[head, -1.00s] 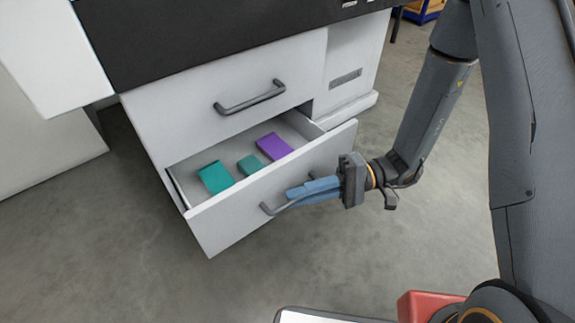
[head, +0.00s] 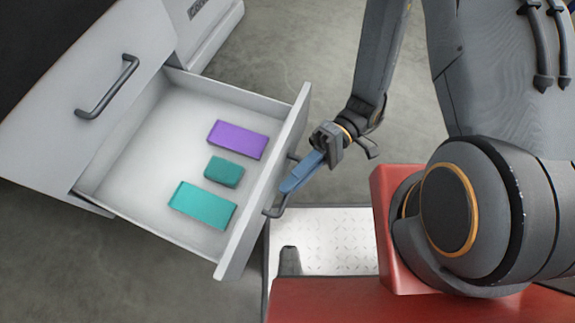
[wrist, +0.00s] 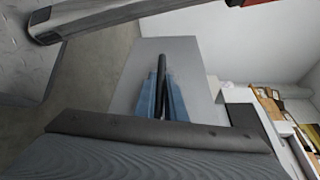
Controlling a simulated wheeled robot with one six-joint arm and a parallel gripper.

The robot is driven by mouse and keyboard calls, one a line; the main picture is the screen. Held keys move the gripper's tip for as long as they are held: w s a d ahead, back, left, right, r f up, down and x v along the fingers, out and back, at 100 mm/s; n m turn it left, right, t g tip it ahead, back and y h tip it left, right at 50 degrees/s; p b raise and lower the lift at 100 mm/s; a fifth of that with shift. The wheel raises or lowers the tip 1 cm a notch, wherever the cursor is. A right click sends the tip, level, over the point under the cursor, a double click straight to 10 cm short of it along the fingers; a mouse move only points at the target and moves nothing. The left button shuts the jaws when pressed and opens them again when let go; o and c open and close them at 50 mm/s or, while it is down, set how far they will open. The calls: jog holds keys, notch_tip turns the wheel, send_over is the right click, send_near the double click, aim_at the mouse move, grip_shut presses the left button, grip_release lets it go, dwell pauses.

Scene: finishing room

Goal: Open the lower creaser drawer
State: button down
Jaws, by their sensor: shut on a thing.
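The lower creaser drawer (head: 150,120) is pulled well out of the white cabinet. Its front panel (head: 262,190) faces my arm, with a dark grey bar handle (head: 276,205) on it. My gripper (head: 291,184) has blue fingers, shut on that handle. In the wrist view the blue fingers (wrist: 161,95) lie on both sides of the dark handle bar (wrist: 162,70), in front of the grey drawer front (wrist: 190,62). Inside the drawer lie a purple block (head: 238,139), a small dark teal block (head: 224,172) and a larger teal block (head: 202,205).
The upper drawer (head: 75,75) is shut, and its handle (head: 107,87) sticks out above the open one. My red and metal-plated base is close to the right of the drawer front. Grey concrete floor (head: 130,265) lies clear at lower left.

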jog(key=shift+s+d, duration=0.15)
jog(key=shift+d, duration=0.15)
jog(key=c, duration=1.8)
grip_release()
jog(key=v, duration=0.8)
jog(key=shift+p, duration=0.4)
